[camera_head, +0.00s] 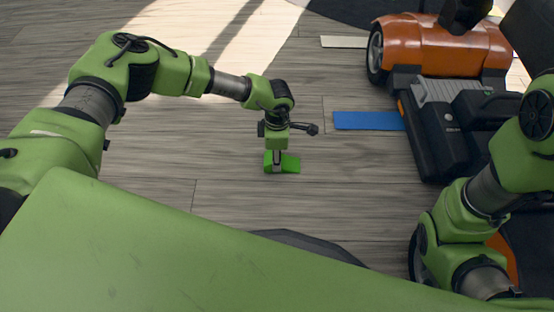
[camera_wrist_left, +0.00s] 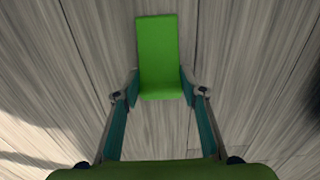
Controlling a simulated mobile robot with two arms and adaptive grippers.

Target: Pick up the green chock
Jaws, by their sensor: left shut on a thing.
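The green chock (camera_head: 290,163) is a small bright green block over the wooden floor in the middle of the head view. In the left wrist view the chock (camera_wrist_left: 158,52) lies between the two fingers, its near end gripped at both sides. My left gripper (camera_head: 276,163) reaches down over it and is shut on it; its fingers also show in the left wrist view (camera_wrist_left: 160,88). I cannot tell whether the chock touches the floor. My right arm shows at the right edge of the head view, but its gripper is not in view.
An orange and black scooter (camera_head: 440,48) stands at the upper right, with a dark body part reaching toward the front. A blue strip (camera_head: 367,121) lies on the floor beside it, and a pale strip (camera_head: 344,42) lies farther back. The floor around the chock is clear.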

